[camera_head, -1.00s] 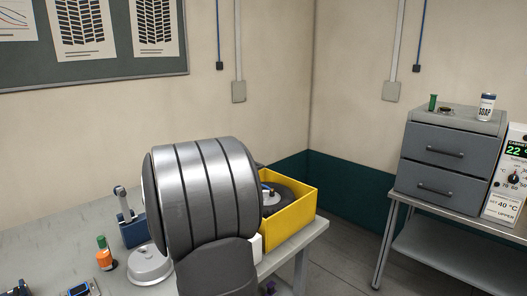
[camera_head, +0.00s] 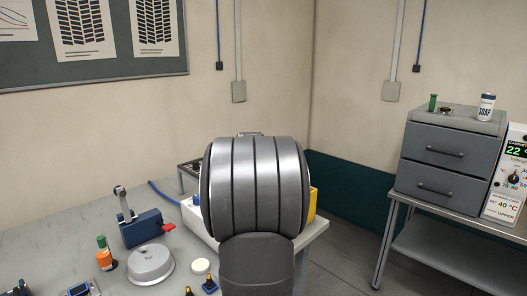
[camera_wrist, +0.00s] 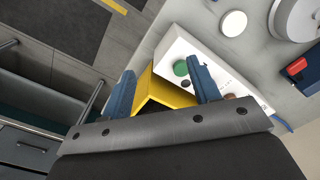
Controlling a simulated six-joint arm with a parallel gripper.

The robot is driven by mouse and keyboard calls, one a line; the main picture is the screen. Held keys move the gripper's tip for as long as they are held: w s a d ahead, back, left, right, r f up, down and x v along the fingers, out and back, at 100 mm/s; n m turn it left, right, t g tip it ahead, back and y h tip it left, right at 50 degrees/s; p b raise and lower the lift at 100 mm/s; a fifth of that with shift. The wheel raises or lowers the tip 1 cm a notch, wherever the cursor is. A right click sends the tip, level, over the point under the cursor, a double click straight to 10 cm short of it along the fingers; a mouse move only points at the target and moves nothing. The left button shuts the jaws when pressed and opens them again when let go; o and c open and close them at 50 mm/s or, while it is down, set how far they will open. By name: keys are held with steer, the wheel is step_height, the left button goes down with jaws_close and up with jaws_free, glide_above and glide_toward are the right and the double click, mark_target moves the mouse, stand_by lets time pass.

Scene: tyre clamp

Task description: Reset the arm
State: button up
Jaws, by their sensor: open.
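My gripper (camera_wrist: 162,82) shows in the wrist view with its two blue fingers apart and nothing between them. It is above the yellow bin (camera_wrist: 172,95) and the white box with a green button (camera_wrist: 225,82); its height over them is hard to tell. In the head view my large grey arm link fills the middle and hides the gripper. Only the right edge of the yellow bin (camera_head: 313,203) shows behind it; its contents are hidden. The blue clamp device (camera_head: 142,230) with a red tip stands on the table, left of my arm.
A grey domed part (camera_head: 151,264) and a white disc (camera_head: 201,266) lie on the table, with green and orange items (camera_head: 105,256) to the left. A grey drawer cabinet (camera_head: 450,155) stands on a separate table at right. Floor lies between the tables.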

steer(key=shift+w+d+r, duration=0.35)
steer(key=shift+w+d, duration=0.05)
steer(key=shift+w, duration=0.2)
